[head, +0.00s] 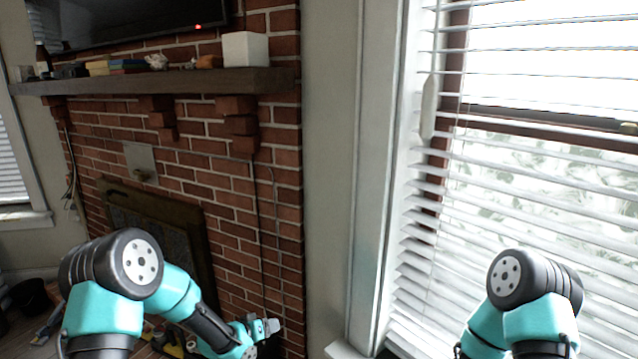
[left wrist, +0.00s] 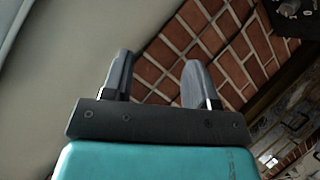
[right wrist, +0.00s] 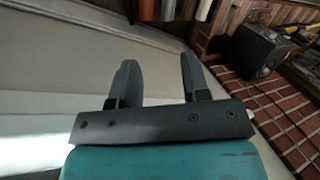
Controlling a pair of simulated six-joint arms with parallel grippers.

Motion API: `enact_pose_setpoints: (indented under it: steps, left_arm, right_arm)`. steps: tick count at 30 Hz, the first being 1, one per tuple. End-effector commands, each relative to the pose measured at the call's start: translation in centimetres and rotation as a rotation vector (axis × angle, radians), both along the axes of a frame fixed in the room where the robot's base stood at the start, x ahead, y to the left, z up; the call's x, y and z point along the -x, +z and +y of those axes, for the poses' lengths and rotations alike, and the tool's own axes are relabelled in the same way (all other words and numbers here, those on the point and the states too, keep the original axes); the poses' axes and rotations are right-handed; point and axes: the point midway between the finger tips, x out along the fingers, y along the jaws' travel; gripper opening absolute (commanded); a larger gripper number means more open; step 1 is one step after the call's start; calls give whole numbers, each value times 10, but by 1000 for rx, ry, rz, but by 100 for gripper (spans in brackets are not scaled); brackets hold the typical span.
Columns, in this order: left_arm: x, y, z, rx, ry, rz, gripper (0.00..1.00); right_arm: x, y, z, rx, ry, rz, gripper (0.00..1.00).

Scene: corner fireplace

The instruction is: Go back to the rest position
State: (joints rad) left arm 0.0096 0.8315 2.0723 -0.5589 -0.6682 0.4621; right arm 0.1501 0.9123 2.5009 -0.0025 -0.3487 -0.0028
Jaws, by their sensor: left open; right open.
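My left gripper (head: 270,327) shows low in the head view, in front of the base of the brick fireplace. In the left wrist view its two fingers (left wrist: 160,82) are apart with nothing between them. My right gripper is not visible in the head view, where only the upper part of my right arm shows at the lower right. In the right wrist view its fingers (right wrist: 157,82) are apart and empty.
A brick fireplace (head: 235,190) with a wooden mantel (head: 170,82) stands at left. A white box (head: 245,49) sits on the mantel. A window with white blinds (head: 520,190) is at right. A dark box (right wrist: 256,50) shows in the right wrist view.

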Motion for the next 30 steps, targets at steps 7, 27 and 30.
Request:
enact_pose_setpoints:
  steps: [7, 27, 30]
  left_arm:
    - [114, -92, 35, -126, 41, 312, 53]
    - [327, -153, 66, -254, -9, 816, 53]
    - [326, -153, 66, -253, -8, 814, 53]
  right_arm:
    - [0, 0, 0, 0, 0, 0, 43]
    - [0, 0, 0, 0, 0, 0, 43]
    - [0, 0, 0, 0, 0, 0, 43]
